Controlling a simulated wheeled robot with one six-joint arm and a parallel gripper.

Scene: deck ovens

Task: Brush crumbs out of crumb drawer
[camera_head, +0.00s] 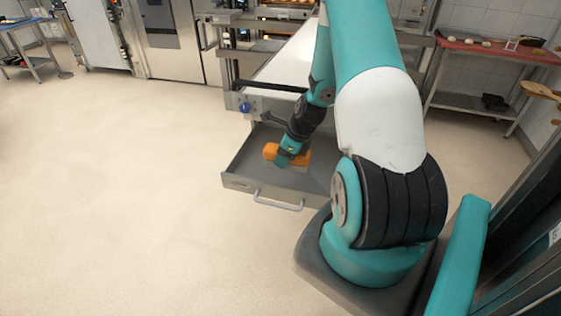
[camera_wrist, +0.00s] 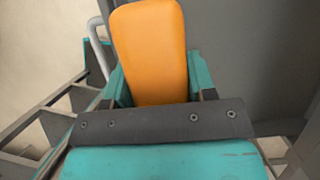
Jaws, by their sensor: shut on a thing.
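The crumb drawer (camera_head: 237,181) is a grey metal drawer, pulled out low under the oven, with a bar handle (camera_head: 278,200) on its front. My gripper (camera_head: 289,158) is inside the drawer area and shut on an orange brush (camera_head: 271,151). In the wrist view the brush's orange back (camera_wrist: 150,50) stands between the two teal fingers of my gripper (camera_wrist: 155,85). A pale strip shows under the orange part in the head view. I cannot tell whether it touches the drawer floor. No crumbs can be made out. My arm hides the drawer's right side.
The oven (camera_head: 262,105) with a blue knob (camera_head: 245,107) stands above the drawer. A table with a red top (camera_head: 480,47) is at the back right. A small table (camera_head: 22,24) is at the far left. The floor (camera_head: 110,190) left of the drawer is clear.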

